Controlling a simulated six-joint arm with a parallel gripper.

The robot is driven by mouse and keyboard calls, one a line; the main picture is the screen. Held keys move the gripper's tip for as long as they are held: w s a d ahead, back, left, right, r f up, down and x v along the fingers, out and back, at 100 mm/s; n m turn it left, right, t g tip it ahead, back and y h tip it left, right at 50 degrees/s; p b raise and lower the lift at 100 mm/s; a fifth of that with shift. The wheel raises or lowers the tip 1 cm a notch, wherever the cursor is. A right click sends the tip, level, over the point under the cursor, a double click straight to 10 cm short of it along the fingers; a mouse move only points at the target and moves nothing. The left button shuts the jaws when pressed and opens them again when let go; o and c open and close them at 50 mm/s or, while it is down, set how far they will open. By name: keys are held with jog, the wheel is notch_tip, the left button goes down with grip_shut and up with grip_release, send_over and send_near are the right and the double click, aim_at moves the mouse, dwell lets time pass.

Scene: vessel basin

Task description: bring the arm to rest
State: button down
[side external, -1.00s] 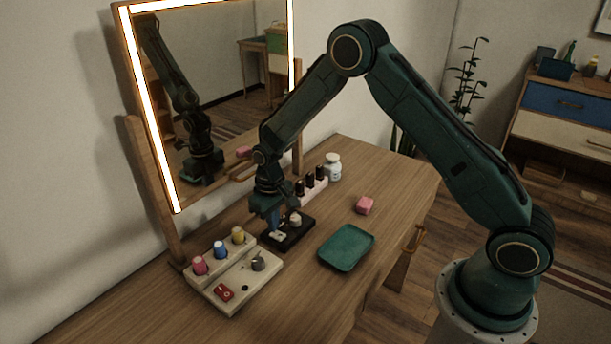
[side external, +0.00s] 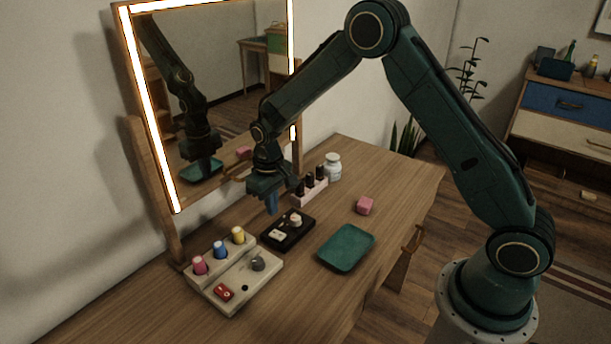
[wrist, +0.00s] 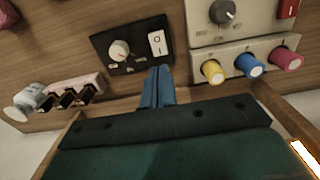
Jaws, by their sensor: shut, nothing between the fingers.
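My gripper (side external: 272,203) hangs above the wooden table, higher than the small black control box (side external: 280,240). Its blue fingers are together with nothing between them, and they also show in the wrist view (wrist: 157,88). The black box, with a white rocker switch (wrist: 157,43) and a pale knob (wrist: 120,50), lies just past the fingertips in the wrist view. The gripper is apart from it.
A beige panel (side external: 210,288) with pink, blue and yellow knobs stands at front left. A green tray (side external: 346,248) and pink block (side external: 365,205) lie right. A rack of dark bottles (side external: 311,193), a white jar (side external: 333,167) and a lit mirror (side external: 225,90) stand behind.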

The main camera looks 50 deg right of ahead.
jog(key=shift+r, duration=0.15)
jog(key=s+r+t, duration=0.1)
jog(key=s+r, duration=0.5)
jog(key=r, duration=0.4)
jog(key=s+r+t, duration=0.2)
jog(key=s+r, duration=0.3)
jog(key=r, duration=0.5)
jog(key=s+r+t, duration=0.1)
jog(key=s+r, duration=0.1)
jog(key=s, duration=0.8)
jog(key=s+d+r+t, duration=0.1)
jog(key=s+r, duration=0.2)
jog(key=s, duration=0.7)
jog(key=shift+d+t, duration=0.15)
jog(key=shift+t, duration=0.15)
